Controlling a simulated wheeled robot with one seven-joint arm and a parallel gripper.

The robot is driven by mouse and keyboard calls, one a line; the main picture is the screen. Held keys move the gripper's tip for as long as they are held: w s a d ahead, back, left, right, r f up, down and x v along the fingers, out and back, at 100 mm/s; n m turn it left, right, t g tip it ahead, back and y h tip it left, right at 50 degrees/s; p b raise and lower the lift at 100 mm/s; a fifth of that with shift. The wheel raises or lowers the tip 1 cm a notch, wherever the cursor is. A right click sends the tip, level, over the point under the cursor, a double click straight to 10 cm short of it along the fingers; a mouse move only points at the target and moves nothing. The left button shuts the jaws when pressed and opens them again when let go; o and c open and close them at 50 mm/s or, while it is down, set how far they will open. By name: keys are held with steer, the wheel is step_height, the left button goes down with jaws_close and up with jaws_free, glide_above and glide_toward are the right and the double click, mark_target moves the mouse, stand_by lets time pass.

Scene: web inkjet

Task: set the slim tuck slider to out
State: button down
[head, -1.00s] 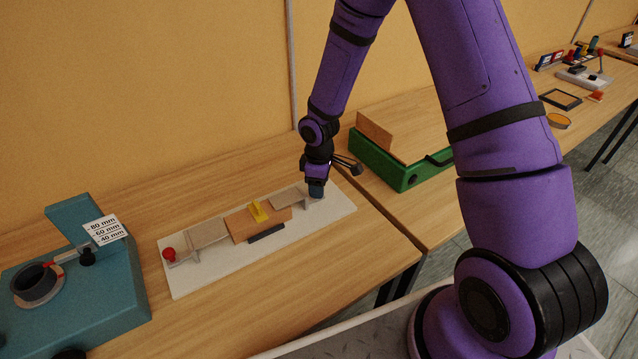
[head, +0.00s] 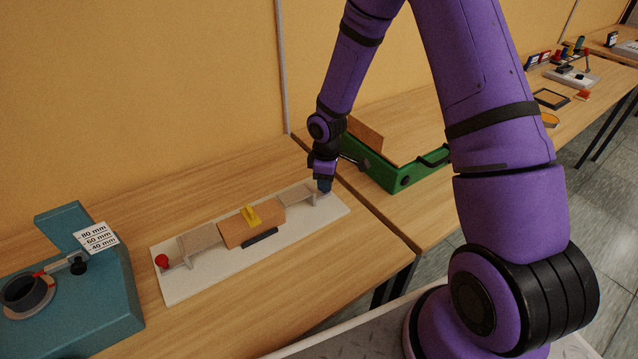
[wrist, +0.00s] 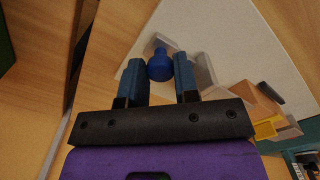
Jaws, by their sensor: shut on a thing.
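A white board (head: 185,288) lies on the bench and bears a wooden block (head: 236,234) with a yellow tab (head: 251,215). Two flat greyish sliders stick out of the block. The left slider (head: 205,238) has a red knob (head: 162,261). The right slider (head: 296,204) ends in an upright plate with a blue knob (wrist: 160,66). My gripper (head: 325,186) is at the board's right end. In the wrist view my gripper (wrist: 158,72) has the blue knob between its fingers. The frames show no label telling which slider is the slim tuck one.
A teal device (head: 90,310) with a millimetre scale stands at the left. A green box (head: 400,176) with a wooden panel stands close behind my gripper at the right. More small items lie on the far right bench. Bare bench lies in front of the board.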

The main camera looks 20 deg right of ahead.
steer(key=c, duration=0.9)
jaws_free()
steer(key=shift+o, duration=0.2)
steer(key=shift+r, duration=0.15)
step_height(320, 180, up, 11)
steer(key=shift+f, duration=0.2)
